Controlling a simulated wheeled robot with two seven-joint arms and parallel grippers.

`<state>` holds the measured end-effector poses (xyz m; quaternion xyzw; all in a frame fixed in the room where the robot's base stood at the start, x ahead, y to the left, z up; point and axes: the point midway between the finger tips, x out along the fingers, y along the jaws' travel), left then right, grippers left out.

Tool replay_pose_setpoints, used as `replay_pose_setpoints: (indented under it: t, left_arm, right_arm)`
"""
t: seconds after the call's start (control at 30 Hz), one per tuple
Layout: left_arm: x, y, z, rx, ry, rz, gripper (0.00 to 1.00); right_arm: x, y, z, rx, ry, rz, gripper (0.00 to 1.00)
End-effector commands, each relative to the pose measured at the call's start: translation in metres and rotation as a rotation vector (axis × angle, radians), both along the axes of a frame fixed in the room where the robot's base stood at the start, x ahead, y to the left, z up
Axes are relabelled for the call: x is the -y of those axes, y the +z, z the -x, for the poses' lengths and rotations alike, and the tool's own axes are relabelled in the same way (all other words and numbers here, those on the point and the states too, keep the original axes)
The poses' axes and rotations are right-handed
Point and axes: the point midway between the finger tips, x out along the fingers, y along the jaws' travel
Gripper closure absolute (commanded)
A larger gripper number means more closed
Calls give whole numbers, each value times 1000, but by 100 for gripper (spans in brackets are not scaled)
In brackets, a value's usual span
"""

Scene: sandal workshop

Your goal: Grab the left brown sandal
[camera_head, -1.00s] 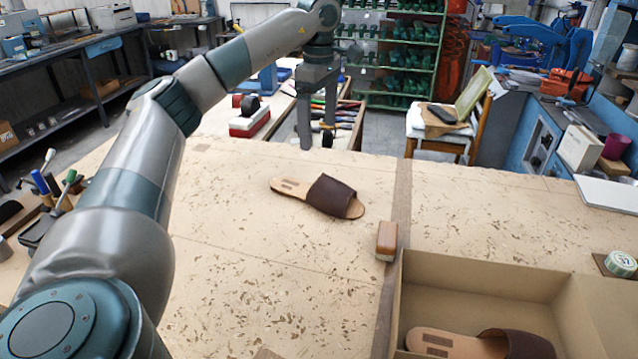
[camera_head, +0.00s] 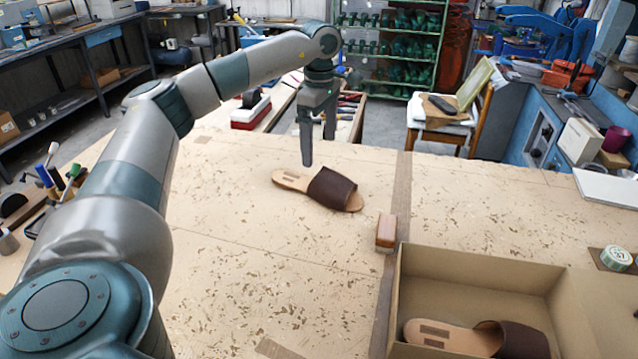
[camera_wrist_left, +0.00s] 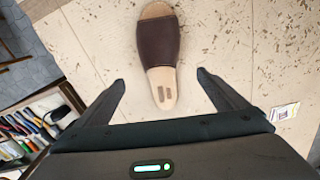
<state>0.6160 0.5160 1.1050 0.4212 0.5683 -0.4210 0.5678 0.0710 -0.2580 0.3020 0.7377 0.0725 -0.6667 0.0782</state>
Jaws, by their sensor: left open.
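A brown sandal (camera_head: 332,189) lies flat on the worktable, its tan heel end toward the left and its dark strap toward the right. My left gripper (camera_head: 318,151) is open and empty, above and just behind the sandal in the head view. In the left wrist view the sandal (camera_wrist_left: 158,45) shows at the top middle, its heel pointing down between the open fingertips of my left gripper (camera_wrist_left: 162,82). The fingers do not touch it. A second brown sandal (camera_head: 515,341) lies in the open cardboard box. My right gripper is not in view.
The cardboard box (camera_head: 480,262) stands at the lower right of the worktable (camera_head: 262,262). A wooden block with a brown top (camera_head: 386,232) sits between box and sandal. A tape roll (camera_head: 616,257) lies at the right. The table left of the sandal is mostly clear.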

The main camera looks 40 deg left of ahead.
Motion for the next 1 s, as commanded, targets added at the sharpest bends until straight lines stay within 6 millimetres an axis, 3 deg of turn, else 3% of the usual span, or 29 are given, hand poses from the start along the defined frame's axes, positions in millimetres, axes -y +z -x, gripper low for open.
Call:
replay_pose_setpoints:
  t: [0.07, 0.33, 0.77, 1.0]
  left_arm:
    - [0, -12, 1, -4, 0, -1, 7]
    - [0, -50, 0, -1, 0, 1, 7]
    - [0, -58, 0, 0, 0, 1, 7]
    - [0, -68, 1, -2, -1, 1, 7]
  right_arm:
    - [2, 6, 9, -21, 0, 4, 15]
    - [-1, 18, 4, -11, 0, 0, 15]
    - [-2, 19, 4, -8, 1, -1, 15]
    - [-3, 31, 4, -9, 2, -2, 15]
